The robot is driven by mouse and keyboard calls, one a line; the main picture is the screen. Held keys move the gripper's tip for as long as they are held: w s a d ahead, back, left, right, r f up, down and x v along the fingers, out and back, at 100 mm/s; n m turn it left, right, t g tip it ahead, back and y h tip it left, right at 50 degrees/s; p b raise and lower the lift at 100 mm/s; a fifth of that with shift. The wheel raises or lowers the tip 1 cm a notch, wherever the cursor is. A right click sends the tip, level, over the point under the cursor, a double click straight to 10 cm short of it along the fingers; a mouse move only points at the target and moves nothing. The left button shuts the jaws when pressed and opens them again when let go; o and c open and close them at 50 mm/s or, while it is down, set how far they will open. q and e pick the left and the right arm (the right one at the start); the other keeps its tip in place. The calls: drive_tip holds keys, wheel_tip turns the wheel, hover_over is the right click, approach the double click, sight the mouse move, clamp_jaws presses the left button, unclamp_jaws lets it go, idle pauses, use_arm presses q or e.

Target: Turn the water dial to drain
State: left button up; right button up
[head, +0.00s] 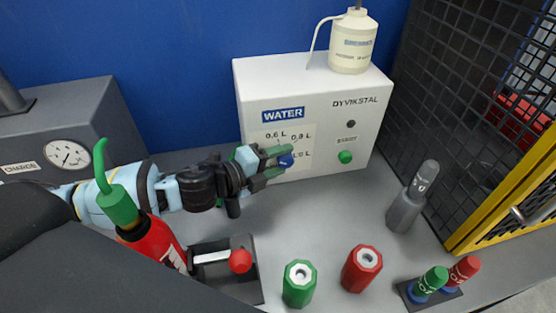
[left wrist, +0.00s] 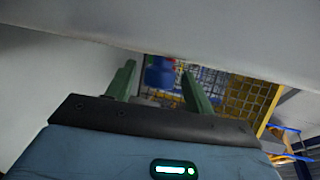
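The white box (head: 309,106) labelled "WATER" (head: 283,114) stands against the blue wall. My right gripper is out of view.
A white bottle (head: 353,42) stands on the box, and a green button (head: 345,157) is right of the dial. Green (head: 299,284) and red (head: 361,268) caps stand in front. Dark mesh (head: 435,100) borders the right.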

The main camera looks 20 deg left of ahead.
use_arm(q)
drive_tip(key=shift+s+a, duration=0.1)
drive_tip(key=b+v, duration=0.1)
drive_tip(key=v, duration=0.6)
drive_tip(key=shift+s, duration=0.3)
drive_tip(key=shift+a+r, duration=0.1)
drive_tip(key=shift+a, duration=0.05)
